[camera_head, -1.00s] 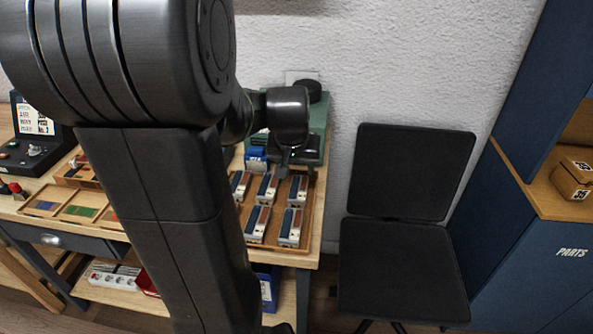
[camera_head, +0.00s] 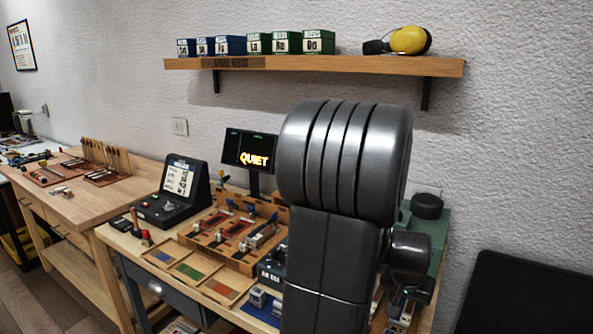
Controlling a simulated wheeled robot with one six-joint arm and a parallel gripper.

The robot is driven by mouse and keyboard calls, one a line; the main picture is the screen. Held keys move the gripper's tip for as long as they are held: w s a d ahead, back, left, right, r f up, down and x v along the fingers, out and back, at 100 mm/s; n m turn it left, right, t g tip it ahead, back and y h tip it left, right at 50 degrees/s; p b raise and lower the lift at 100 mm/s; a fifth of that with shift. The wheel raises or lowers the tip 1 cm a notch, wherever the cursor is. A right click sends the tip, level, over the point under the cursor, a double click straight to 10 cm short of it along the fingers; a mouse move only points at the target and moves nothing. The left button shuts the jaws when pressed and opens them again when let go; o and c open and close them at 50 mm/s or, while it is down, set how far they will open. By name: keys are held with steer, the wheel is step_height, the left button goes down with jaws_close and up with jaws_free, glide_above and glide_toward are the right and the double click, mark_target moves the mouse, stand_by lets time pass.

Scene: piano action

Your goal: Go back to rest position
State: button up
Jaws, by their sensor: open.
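My arm rises in front of the workbench, right of the middle, and hides part of the bench. Its wrist end hangs at the arm's right side, over the bench's right end. My gripper (camera_head: 398,298) shows small and dark below the wrist, pointing down and open. No held object shows in it. Small blocks (camera_head: 398,312) in a tray lie below it, partly hidden by my arm. A green machine (camera_head: 434,232) with a black round top stands just behind the wrist.
The bench holds a black console (camera_head: 174,193), a small QUIET screen (camera_head: 248,150), a wooden fixture (camera_head: 232,235) and a sorting tray (camera_head: 200,272). A wall shelf (camera_head: 350,65) carries several boxes and yellow ear muffs (camera_head: 410,41). A black chair (camera_head: 530,295) stands at right.

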mark_target(403, 309)
steer(key=x, duration=0.5)
steer(key=shift+f+b, duration=0.1)
steer(key=shift+b, duration=0.2)
steer(key=shift+s+r, duration=0.1)
steer(key=shift+r, duration=0.2)
